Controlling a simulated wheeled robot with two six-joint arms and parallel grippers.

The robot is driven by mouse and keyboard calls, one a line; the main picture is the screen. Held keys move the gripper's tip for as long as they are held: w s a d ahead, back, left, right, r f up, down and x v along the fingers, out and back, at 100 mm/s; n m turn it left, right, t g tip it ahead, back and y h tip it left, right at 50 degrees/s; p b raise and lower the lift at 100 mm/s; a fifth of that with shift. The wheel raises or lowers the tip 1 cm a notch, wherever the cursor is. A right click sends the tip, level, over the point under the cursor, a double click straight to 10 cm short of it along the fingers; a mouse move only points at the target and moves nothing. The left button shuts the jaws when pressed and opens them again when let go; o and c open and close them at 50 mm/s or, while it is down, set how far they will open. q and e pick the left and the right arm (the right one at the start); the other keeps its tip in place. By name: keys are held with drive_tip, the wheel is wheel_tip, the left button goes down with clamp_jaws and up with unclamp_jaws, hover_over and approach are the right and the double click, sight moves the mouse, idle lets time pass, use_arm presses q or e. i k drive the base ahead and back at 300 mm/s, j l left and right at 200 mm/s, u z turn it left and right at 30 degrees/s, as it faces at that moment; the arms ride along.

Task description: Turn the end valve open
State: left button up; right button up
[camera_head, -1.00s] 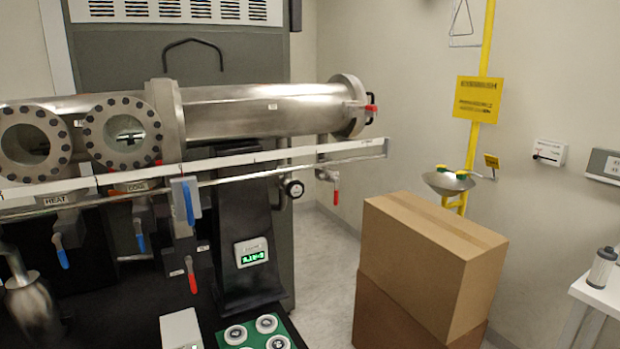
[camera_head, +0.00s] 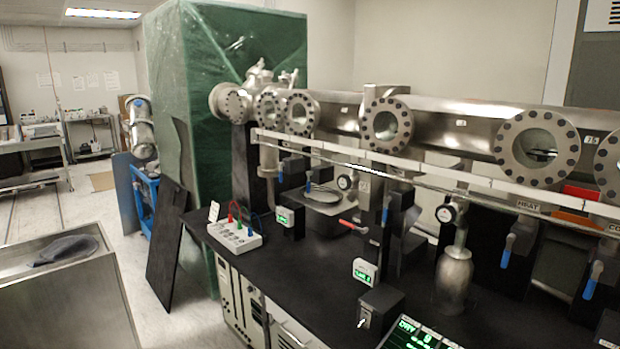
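A long steel vacuum chamber (camera_head: 468,104) with bolted round flanges runs across the right half of the view. Below its white rail (camera_head: 450,174) hang several valves with blue handles, among them one near the left end (camera_head: 281,175), one in the middle (camera_head: 386,210) and one toward the right (camera_head: 507,250). A valve with a red handle (camera_head: 352,226) points left, roughly level, over the black bench. I cannot tell which of these, if any, is the end valve. Neither of my grippers shows.
The black bench (camera_head: 335,262) carries a white box with coloured leads (camera_head: 235,235) and small green displays. A green plastic-wrapped block (camera_head: 200,120) stands behind. A metal cart (camera_head: 75,305) stands at the lower left. Open floor (camera_head: 85,210) lies at the left.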

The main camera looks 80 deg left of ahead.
sight(344, 182)
drive_tip(key=u, duration=2.5)
